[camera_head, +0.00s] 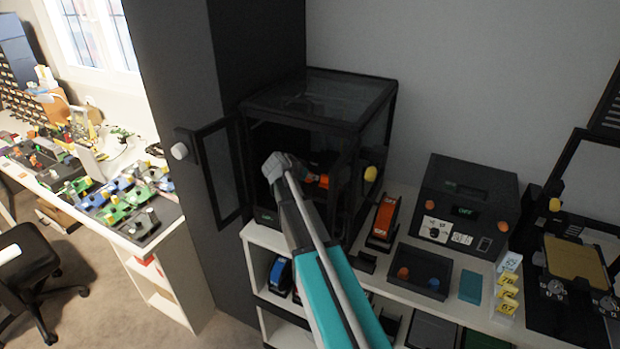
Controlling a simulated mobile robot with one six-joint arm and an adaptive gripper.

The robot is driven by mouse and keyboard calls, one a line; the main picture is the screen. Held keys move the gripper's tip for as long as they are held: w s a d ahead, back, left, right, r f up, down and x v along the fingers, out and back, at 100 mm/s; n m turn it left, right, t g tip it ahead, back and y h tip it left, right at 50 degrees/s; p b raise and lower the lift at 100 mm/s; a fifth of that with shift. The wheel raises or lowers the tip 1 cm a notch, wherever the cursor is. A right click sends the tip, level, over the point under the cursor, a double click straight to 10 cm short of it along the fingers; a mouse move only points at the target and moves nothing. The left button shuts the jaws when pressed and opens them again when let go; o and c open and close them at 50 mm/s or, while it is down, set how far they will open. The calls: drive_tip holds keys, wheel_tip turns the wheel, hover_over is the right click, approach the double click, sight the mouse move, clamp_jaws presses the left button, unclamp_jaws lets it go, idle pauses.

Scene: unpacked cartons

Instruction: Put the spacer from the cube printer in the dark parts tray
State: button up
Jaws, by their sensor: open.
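The cube printer (365,103) is a dark box with clear panels on the bench, its framed front door (218,170) swung open to the left. My arm reaches up to its open front. My gripper (306,171) is a dark shape in the shadowed chamber, partly hidden by my arm; it is open, but its fingertips are hard to make out. A small orange piece (321,181) shows inside, just right of my wrist; it may be the spacer. I cannot tell if the gripper touches it. The dark parts tray (416,289) stands to the right, holding an orange and a blue round piece.
An orange-topped device (384,216) stands between printer and tray. A dark control box (467,207) is behind the tray. Another machine (575,265) fills the far right. A cluttered table (80,180) is at left.

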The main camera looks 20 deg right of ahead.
drive_tip(key=c, duration=0.6)
drive_tip(key=shift+c, duration=0.2)
drive_tip(key=shift+r, duration=0.15)
wheel_tip(320, 180, up, 3)
drive_tip(key=p, duration=0.3)
drive_tip(key=s+a+r+p, duration=0.4)
drive_tip(key=s+r+p, duration=0.5)
drive_tip(key=s, duration=0.4)
drive_tip(key=shift+s+r+p, duration=0.25)
drive_tip(key=shift+r+p, duration=0.1)
drive_tip(key=shift+p, duration=0.15)
